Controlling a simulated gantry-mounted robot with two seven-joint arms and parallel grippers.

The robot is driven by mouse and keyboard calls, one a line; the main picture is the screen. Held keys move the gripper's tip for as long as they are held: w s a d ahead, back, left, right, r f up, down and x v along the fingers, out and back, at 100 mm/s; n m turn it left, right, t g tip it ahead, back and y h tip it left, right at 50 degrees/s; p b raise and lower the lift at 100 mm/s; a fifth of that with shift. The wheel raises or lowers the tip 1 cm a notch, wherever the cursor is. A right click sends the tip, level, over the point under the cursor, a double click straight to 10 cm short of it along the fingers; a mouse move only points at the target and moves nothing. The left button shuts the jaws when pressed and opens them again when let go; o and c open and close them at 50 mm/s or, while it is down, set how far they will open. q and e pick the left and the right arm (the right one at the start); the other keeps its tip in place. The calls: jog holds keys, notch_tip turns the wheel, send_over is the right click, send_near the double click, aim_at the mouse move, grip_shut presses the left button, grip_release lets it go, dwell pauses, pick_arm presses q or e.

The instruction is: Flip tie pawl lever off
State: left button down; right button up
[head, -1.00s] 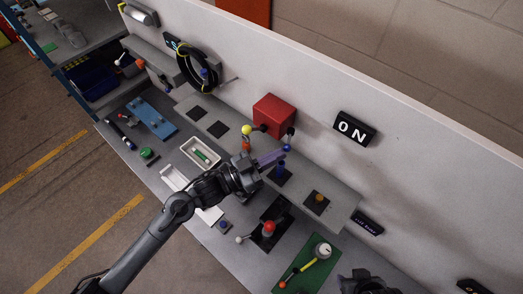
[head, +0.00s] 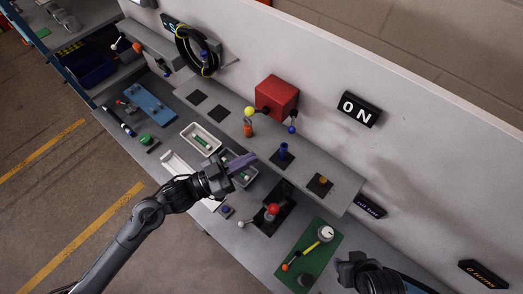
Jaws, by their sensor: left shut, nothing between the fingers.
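No label I can read names the tie pawl lever, so I cannot tell which lever it is. A red box (head: 277,95) on the raised shelf has a lever with a yellow ball (head: 250,111) at its left and a lever with a blue ball (head: 291,129) hanging at its right. An ON sign (head: 360,109) is on the wall to the right. My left gripper (head: 248,159) is shut and empty, with purple fingers over the grey tray, below and left of the blue ball and apart from it. My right gripper (head: 366,275) shows only partly at the bottom; its fingers are unclear.
A green panel (head: 307,252) holds a yellow lever. A blue post (head: 283,151) stands on the shelf. A coiled black hose (head: 197,51) hangs at the wall.

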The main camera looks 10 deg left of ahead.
pick_arm(q)
jog(key=shift+b+v, duration=0.4)
jog(key=shift+v, duration=1.5)
jog(key=shift+s+d, duration=0.1)
jog(key=shift+s, duration=0.15)
